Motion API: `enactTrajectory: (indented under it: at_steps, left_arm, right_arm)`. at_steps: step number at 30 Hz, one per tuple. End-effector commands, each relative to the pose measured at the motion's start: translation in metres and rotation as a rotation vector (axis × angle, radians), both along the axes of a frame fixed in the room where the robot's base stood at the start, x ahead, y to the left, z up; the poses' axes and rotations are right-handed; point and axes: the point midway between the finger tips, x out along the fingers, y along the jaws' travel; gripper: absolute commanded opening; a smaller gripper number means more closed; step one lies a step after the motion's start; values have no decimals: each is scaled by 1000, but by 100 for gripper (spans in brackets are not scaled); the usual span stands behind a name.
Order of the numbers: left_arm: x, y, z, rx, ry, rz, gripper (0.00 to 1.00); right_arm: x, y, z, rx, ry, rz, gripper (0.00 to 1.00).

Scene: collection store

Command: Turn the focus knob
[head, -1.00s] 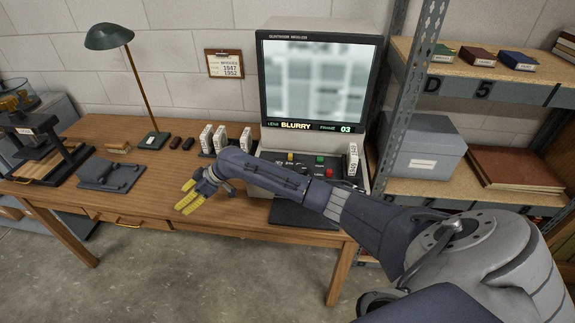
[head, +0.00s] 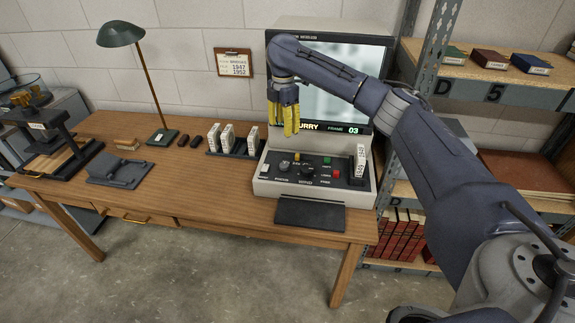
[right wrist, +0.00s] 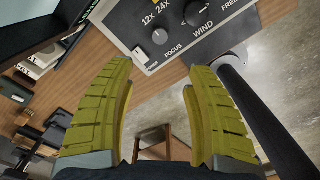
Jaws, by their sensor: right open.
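The film reader (head: 375,170) stands on the desk with its control panel facing front; its screen is blurred and its sign shows BLURRY and FRAME 03. The focus knob (head: 284,166) is a small dark knob at the panel's left. In the right wrist view the focus knob (right wrist: 160,36) sits above the word FOCUS, beyond the fingertips. My right gripper (head: 288,130) has yellow fingers pointing down in front of the screen, above the panel's left part. It is open and empty, apart from the knob. My left gripper is out of view.
A larger WIND knob (right wrist: 197,14) is close beside the focus knob. A white film box (head: 360,160) stands at the panel's right. White boxes in a rack (head: 232,142) stand left of the reader. A metal shelf (head: 490,95) borders the right side.

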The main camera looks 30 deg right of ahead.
Motion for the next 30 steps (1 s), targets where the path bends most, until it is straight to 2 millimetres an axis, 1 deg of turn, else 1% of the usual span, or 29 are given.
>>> enactTrajectory:
  at_steps: [5,21,27,30]
  left_arm:
    - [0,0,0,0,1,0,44]
    - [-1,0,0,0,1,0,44]
    - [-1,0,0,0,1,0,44]
    - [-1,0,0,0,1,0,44]
  right_arm:
    - [-1,0,-19,0,4,0,53]
    - [-1,0,-116,0,3,-1,53]
    - [-1,0,-145,0,2,-2,53]
    - [0,0,-155,0,2,-1,53]
